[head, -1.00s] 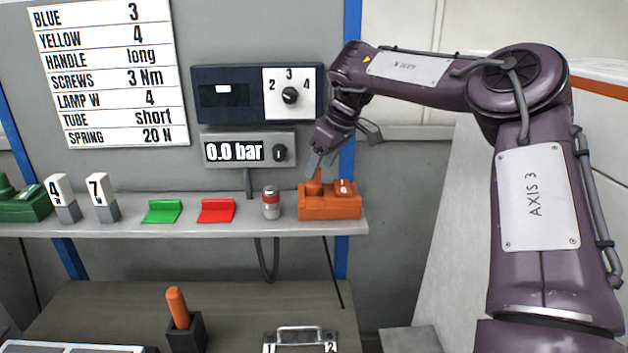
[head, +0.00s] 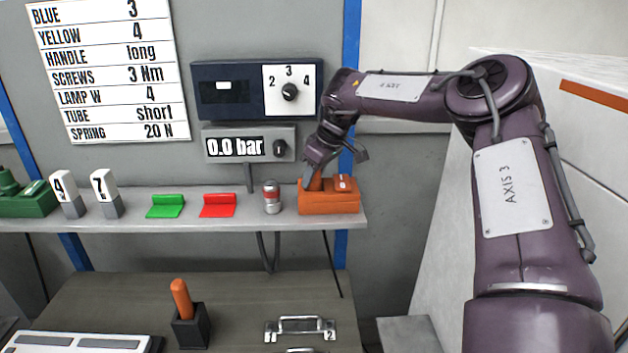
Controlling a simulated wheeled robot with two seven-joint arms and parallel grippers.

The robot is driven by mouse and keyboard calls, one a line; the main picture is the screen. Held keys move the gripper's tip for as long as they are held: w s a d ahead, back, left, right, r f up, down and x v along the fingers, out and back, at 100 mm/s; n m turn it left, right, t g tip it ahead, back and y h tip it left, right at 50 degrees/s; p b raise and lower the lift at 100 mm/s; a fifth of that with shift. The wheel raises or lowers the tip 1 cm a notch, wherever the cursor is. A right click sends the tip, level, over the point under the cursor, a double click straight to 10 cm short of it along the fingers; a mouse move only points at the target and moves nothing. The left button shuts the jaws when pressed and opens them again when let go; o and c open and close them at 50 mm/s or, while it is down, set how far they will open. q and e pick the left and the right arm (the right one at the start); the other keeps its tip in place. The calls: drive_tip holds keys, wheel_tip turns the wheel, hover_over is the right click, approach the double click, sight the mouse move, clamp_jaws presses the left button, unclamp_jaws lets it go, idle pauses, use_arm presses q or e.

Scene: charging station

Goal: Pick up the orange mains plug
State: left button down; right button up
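The orange mains plug (head: 315,184) stands upright at the left end of an orange block (head: 330,203) on the right part of the shelf. My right gripper (head: 310,178) reaches down to the plug from above, with its fingers right at it. The fingers are small and partly hidden by the wrist, so I cannot tell whether they are closed on the plug. The plug still sits in the block. My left gripper is not in view.
The shelf (head: 130,228) also carries a red-and-grey cylinder (head: 271,197), red (head: 217,206) and green (head: 165,207) pieces, numbered blocks and a green unit (head: 28,203). Below, an orange-handled tool (head: 181,298) stands in a black holder.

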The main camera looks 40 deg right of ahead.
drive_tip(key=shift+c, duration=1.2)
drive_tip(key=shift+r, duration=0.1)
